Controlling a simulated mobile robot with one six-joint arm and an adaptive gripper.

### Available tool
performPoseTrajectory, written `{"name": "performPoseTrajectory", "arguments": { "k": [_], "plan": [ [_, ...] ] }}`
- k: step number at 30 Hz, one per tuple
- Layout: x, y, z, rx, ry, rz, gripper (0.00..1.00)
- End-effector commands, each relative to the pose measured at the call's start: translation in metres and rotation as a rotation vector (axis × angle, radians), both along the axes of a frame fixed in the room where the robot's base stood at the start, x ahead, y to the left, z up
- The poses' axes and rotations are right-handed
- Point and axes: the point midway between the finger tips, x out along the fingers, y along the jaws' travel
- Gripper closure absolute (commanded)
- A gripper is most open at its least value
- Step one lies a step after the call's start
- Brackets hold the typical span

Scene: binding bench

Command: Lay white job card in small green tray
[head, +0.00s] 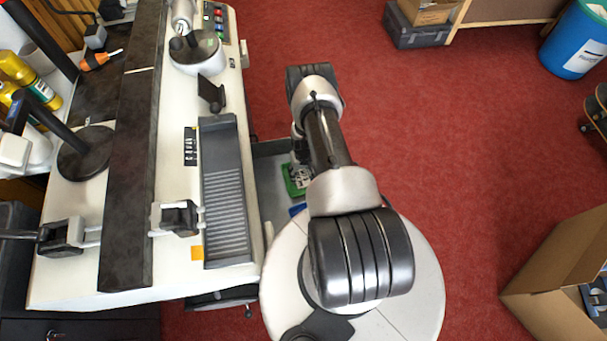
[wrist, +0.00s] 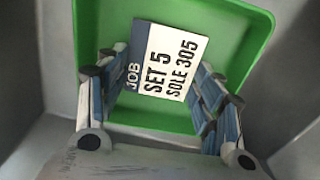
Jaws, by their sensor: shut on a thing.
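The white job card (wrist: 170,62) with a blue edge reads "JOB SET 5 SOLE 305" in the wrist view. My gripper (wrist: 161,70) is shut on it, one finger at each side. The small green tray (wrist: 249,35) lies behind and around the card in that view, with its rim showing at the top and right. I cannot tell whether the card touches the tray floor. In the head view, part of the green tray (head: 291,186) shows left of my arm; my arm hides most of the gripper and card there.
The tray is inside a grey-walled space (head: 269,173) beside the white binding machine (head: 180,259). A blue item (head: 297,210) shows just in front of the tray. A cardboard box (head: 562,270) stands at the right and a blue bin (head: 574,42) at the far right. Red floor between is clear.

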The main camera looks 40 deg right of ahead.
Motion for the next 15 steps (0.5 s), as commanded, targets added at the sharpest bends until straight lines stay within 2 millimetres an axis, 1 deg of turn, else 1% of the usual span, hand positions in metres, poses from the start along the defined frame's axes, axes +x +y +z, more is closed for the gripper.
{"name": "performPoseTrajectory", "arguments": {
  "k": [6,10,11,15],
  "plan": [
    [0.0011,-0.0007,0.0013,-0.001,-0.002,0.000,0.49],
    [0.0010,-0.0007,-0.0022,-0.001,-0.002,0.000,0.49],
    [0.0011,-0.0007,-0.0025,-0.001,-0.002,0.000,0.38],
    [0.0010,-0.0007,-0.0021,-0.001,-0.002,0.000,0.29]
  ]
}}
